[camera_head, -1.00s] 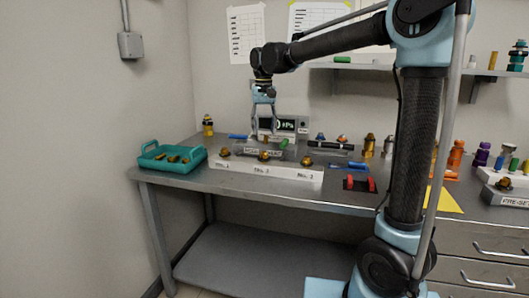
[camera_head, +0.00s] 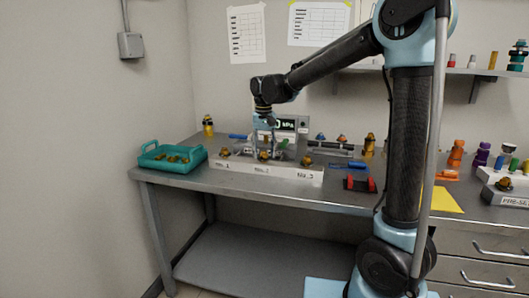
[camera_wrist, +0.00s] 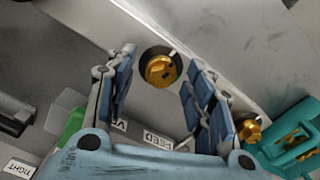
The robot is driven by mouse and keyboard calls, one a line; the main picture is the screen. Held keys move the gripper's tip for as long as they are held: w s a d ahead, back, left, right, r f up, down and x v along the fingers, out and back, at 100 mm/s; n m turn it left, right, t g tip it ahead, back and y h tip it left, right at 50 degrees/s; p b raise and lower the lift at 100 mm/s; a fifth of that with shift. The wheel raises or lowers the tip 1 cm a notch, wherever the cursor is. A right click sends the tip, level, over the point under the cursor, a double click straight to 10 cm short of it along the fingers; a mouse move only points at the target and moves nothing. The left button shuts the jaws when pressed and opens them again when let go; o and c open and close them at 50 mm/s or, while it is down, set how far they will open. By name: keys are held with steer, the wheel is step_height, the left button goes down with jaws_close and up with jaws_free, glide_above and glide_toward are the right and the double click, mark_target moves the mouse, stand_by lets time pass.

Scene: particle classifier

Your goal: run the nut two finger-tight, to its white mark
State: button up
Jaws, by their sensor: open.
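The middle brass nut, nut two (camera_head: 263,156), sits on the white front block above its number label. In the wrist view the nut nearest my fingers (camera_wrist: 160,68) shows between and just past the fingertips, with a pale line beside its upper edge. My gripper (camera_head: 262,149) is open over the middle of the block, pointing down, and it also shows in the wrist view (camera_wrist: 160,62). Both blue fingers stand apart, with a gap on either side of the nut. I cannot tell whether a finger touches it. The white mark's alignment is too small to read.
Nut one (camera_head: 224,152) and nut three (camera_head: 306,161) stand on either side on the white block (camera_head: 245,168). A teal tray (camera_head: 152,164) with several brass pieces is at left. A gauge box (camera_head: 303,126) stands behind. A red-handled item (camera_head: 361,184) lies at right.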

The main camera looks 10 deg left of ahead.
steer(key=c, duration=1.1)
steer(key=shift+n, duration=0.8)
steer(key=o, duration=1.1)
steer(key=shift+r, duration=0.1)
step_height(320, 180, up, 12)
